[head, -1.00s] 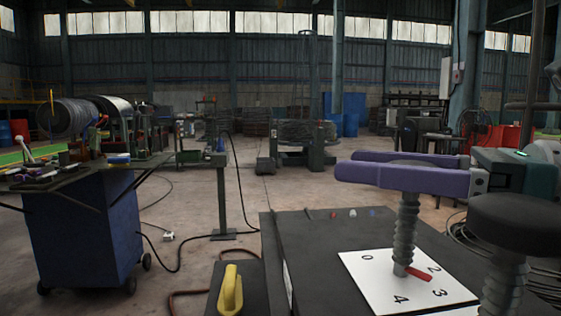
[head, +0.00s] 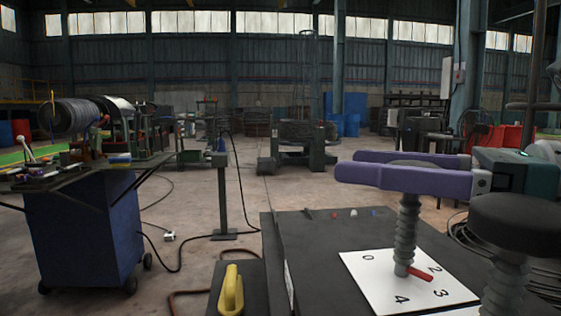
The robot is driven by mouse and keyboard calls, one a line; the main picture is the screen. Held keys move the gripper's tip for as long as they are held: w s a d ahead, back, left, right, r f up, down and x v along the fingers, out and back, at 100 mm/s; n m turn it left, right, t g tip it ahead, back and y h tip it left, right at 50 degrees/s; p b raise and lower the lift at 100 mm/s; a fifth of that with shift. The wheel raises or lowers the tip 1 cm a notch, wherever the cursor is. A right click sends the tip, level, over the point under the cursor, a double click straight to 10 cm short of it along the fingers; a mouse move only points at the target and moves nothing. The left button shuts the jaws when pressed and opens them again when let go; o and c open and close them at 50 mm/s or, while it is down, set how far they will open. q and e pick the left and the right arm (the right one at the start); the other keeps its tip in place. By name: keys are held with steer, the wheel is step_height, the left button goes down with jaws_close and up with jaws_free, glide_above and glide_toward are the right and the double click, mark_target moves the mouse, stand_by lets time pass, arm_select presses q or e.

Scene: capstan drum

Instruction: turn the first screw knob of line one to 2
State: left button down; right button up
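The first screw knob (head: 412,164) shows only as a thin dark grey strip between the two purple fingers of my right gripper (head: 350,165). The fingers lie along both sides of the knob, shut on it, and the near finger hides most of it. Below is its grey threaded screw (head: 407,230), standing upright on a white dial plate (head: 372,285). A red pointer (head: 420,274) at its foot points between the 2 and the 3. My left gripper is not in view.
A second screw with a black round knob (head: 520,225) stands close by at the right front. A yellow handle (head: 231,290) is at the bottom left of the dark bench top (head: 320,250).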

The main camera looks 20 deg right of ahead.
steer(key=shift+o, duration=1.3)
steer(key=shift+s+d+f, duration=0.15)
steer(key=shift+s+d, duration=0.1)
steer(key=shift+d, duration=0.05)
steer(key=b+v, duration=0.2)
steer(key=v, duration=0.7)
steer(key=shift+s, duration=0.1)
